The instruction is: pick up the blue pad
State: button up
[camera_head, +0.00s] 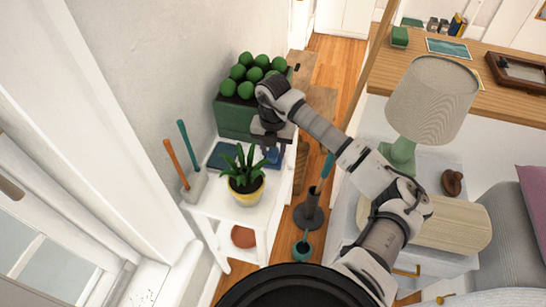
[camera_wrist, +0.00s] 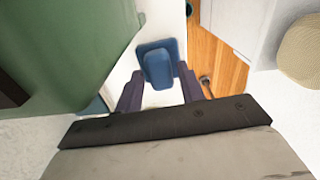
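A blue item (camera_wrist: 158,66) with a squarish base and a raised block lies on the white table, between the fingertips in the wrist view. In the head view this blue item (camera_head: 273,155) is partly hidden under my gripper (camera_head: 270,143). My gripper (camera_wrist: 160,78) is open above it, with one finger on each side; I cannot tell whether they touch it. A second, flat dark-blue item (camera_head: 222,156) lies to the left on the same table; a blue edge (camera_wrist: 96,106) shows at left in the wrist view. I cannot tell which one is the pad.
The small white table (camera_head: 212,206) also holds a green box (camera_head: 236,120) of round green plants, close to my gripper, and a yellow-potted plant (camera_head: 245,192). Two long-handled tools (camera_head: 184,162) stand at its left. A lamp (camera_head: 432,100) stands to the right.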

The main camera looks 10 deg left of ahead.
aim_at(273, 152)
jog(key=c, duration=0.7)
jog(key=shift+r, duration=0.1)
notch_tip(273, 152, up, 20)
jog(key=b, duration=0.4)
